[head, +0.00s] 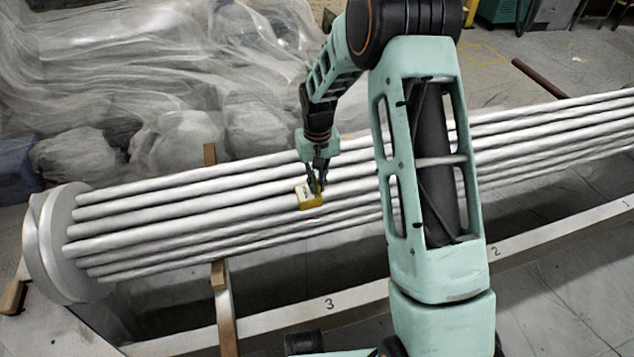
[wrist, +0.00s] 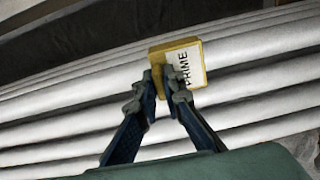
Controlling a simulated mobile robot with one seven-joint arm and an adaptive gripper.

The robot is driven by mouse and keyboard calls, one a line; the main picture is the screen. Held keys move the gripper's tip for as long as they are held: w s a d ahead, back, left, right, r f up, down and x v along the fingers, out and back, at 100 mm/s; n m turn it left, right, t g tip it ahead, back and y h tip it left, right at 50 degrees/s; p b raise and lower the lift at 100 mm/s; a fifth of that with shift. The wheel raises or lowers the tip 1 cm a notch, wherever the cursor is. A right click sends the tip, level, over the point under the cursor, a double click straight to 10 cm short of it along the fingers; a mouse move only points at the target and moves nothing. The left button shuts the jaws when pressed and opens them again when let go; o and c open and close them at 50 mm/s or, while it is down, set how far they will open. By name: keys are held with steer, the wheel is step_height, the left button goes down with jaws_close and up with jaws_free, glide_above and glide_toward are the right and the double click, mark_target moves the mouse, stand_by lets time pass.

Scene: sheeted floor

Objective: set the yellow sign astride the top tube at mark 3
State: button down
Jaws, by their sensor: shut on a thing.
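The yellow sign (head: 311,198) is a small block with a white face; in the wrist view the sign (wrist: 187,62) reads "PRIME". My gripper (head: 318,187) is shut on it, and the fingertips (wrist: 168,80) pinch its near edge. The sign appears over the tube bundle (head: 180,207); whether it touches a tube I cannot tell. The white tubes run lengthwise from a round end plate (head: 45,240) at the left. Mark 3 (head: 329,304) is on the pale front rail, a little right of and below the sign in the head view.
My arm hides part of the bundle right of the sign. Mark 2 (head: 495,252) and mark 1 (head: 627,204) lie farther right on the rail. A brown upright (head: 225,310) stands in front at left. Plastic sheeting (head: 150,70) covers things behind.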

stand_by(0.3)
steer(key=c, duration=2)
jaws_free()
